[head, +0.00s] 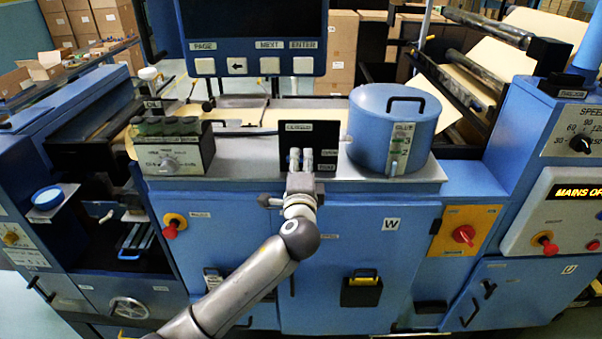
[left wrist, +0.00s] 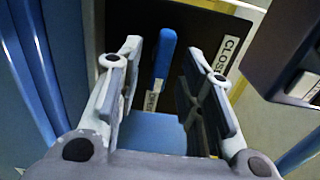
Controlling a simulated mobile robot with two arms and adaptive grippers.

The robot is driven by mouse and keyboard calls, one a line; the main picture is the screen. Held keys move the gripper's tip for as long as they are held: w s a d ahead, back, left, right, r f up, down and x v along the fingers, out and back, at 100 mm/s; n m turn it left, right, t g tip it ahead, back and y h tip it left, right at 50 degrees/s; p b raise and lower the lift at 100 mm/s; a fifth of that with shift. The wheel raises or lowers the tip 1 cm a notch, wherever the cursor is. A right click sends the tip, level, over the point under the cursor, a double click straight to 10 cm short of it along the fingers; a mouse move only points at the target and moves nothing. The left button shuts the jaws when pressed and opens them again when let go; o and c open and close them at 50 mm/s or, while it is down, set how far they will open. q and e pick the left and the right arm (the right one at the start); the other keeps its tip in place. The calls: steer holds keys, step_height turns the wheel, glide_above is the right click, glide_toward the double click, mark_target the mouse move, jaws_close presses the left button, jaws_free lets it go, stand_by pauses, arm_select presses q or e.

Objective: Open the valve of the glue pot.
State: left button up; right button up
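The glue pot (head: 392,135) is a blue cylinder with a black top handle, standing on the grey machine top. Left of it is a black valve plate (head: 320,135). My left gripper (head: 307,157) is in front of the plate. It is open, and the lever shows between its fingers (left wrist: 160,75) with gaps on both sides. My right gripper is not in view.
A control box with a knob (head: 170,155) stands left of the plate. A screen with buttons (head: 253,45) hangs above. Blue cabinet doors with a black and yellow latch (head: 361,288) lie below. A red knob on a yellow panel (head: 464,235) is at right.

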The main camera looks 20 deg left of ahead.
arm_select(q)
steer(key=v, duration=1.2)
steer(key=shift+w, duration=0.1)
